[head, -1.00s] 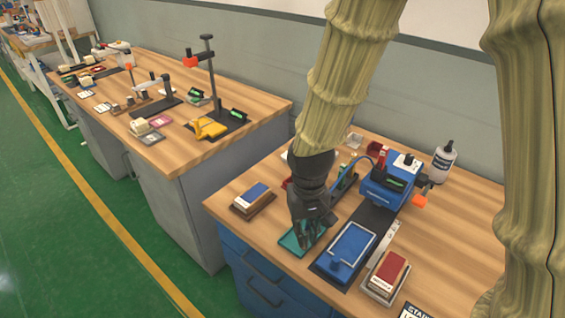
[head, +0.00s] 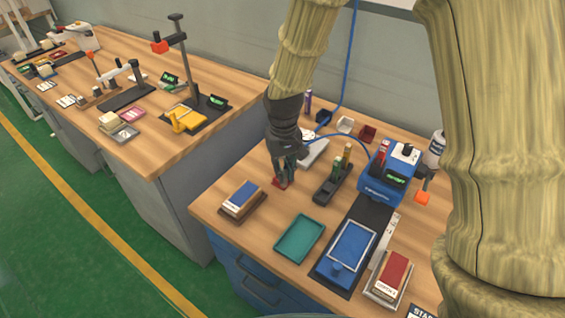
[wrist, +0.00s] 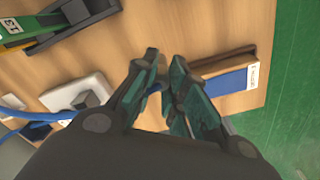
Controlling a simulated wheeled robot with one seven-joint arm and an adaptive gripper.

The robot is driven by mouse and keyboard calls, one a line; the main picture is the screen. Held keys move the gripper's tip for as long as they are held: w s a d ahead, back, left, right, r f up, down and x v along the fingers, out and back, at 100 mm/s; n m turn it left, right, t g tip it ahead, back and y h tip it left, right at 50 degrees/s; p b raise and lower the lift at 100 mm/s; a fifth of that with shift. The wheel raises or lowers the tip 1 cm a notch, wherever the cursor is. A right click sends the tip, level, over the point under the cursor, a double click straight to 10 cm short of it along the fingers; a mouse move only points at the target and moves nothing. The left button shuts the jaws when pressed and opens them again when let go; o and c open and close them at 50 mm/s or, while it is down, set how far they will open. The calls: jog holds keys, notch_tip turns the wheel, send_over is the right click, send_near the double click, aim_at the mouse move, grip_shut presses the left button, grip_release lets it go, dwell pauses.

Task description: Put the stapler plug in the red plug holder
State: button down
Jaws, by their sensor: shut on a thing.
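My gripper (head: 284,178) points down, low over the worktop. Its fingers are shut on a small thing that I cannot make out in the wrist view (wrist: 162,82). In the head view a small red piece (head: 281,184) shows at the fingertips; I cannot tell whether it is held or lies beneath. A dark red open cup (head: 367,133), likely the red plug holder, stands at the back of the near bench. A blue cable (head: 352,141) runs from the blue stapling machine (head: 385,175) toward a white block (head: 313,153). I cannot single out the stapler plug.
Dark blue (head: 322,117) and white (head: 345,124) cups stand beside the red one. A dark stand with upright pieces (head: 332,183) is right of my gripper. An empty teal tray (head: 299,238) and a box stack (head: 240,199) are in front. A second bench (head: 150,162) is left.

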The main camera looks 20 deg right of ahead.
jog(key=shift+w+d+f+p, duration=0.2)
jog(key=shift+w+f+p, duration=0.1)
jog(key=shift+w+f, duration=0.5)
jog(key=shift+w+d+f+p, duration=0.25)
jog(key=shift+w+f, duration=0.3)
jog(key=shift+w, duration=0.45)
jog(key=shift+w+d+f+p, duration=0.15)
jog(key=shift+w+f+p, duration=0.2)
jog(key=shift+w+f, duration=0.45)
jog(key=c, duration=1.5)
grip_release()
jog(key=shift+w, duration=0.1)
jog(key=shift+o, duration=0.2)
notch_tip(320, 180, up, 12)
jog(key=b, duration=0.2)
jog(key=shift+r, duration=0.15)
